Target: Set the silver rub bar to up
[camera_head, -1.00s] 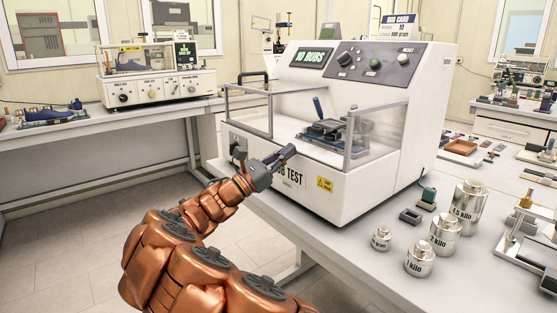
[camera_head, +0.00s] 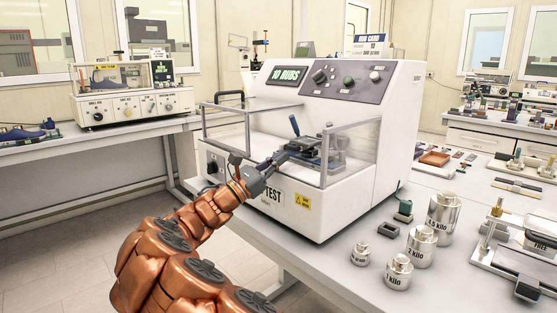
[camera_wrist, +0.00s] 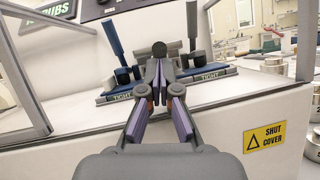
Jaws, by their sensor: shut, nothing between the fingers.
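The white rub test machine (camera_head: 345,190) stands on the bench with its front bay open between clear side panels. Inside is a dark blue clamp platform, with a blue lever (camera_head: 294,125) upright in the head view. The wrist view shows two upright levers, left (camera_wrist: 113,40) and right (camera_wrist: 191,28), above plates marked TIGHT.
Clear panel frames flank the bay, left (camera_head: 225,125) and right (camera_head: 350,150). Several steel weights (camera_head: 422,246) stand on the bench at right. A yellow SHUT COVER label (camera_wrist: 265,137) is on the machine front. A control panel (camera_head: 345,80) sits above the bay.

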